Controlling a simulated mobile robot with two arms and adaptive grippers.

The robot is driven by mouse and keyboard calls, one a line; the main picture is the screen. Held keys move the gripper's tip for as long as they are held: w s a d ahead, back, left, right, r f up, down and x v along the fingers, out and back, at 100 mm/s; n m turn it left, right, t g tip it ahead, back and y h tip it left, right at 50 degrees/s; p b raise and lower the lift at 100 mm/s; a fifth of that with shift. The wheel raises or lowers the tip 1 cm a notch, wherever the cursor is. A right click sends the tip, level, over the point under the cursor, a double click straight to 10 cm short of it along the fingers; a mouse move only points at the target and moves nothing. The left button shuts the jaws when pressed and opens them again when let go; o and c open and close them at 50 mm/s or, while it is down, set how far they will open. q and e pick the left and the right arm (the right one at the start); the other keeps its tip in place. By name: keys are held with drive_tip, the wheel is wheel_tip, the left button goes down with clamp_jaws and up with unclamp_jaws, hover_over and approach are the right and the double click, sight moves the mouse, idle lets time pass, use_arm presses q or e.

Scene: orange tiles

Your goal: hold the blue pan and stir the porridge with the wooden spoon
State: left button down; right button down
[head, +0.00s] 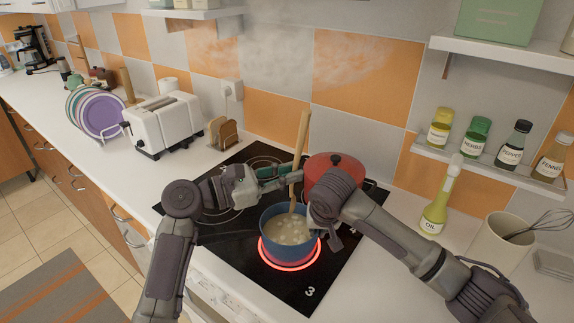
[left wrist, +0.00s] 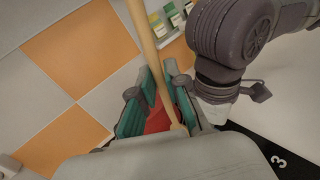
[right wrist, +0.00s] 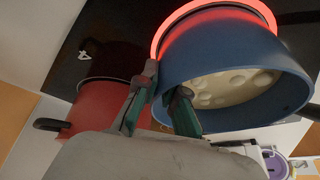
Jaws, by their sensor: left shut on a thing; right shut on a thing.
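The blue pan (head: 284,255) stands on the glowing front burner, with pale lumpy porridge (head: 284,231) in it. The pan (right wrist: 225,55) and porridge (right wrist: 232,88) also show in the right wrist view. The wooden spoon (head: 303,130) stands steeply, its lower end in the porridge. My left gripper (head: 296,174) is shut on the spoon's handle above the pan; the spoon (left wrist: 144,35) runs between its fingers in the left wrist view.
A red lidded pot (head: 334,168) stands close behind the pan. A white toaster (head: 163,123) and plate rack (head: 98,115) are at left. An oil bottle (head: 437,207) and a utensil crock (head: 497,243) stand at right. Spices line a low shelf (head: 490,166).

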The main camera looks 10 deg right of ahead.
use_arm(q)
wheel_tip(320, 180, down, 10)
drive_tip(key=shift+w+f, duration=0.15)
drive_tip(key=shift+w, duration=0.3)
idle(0.6)
drive_tip(key=shift+a, duration=0.1)
idle(0.3)
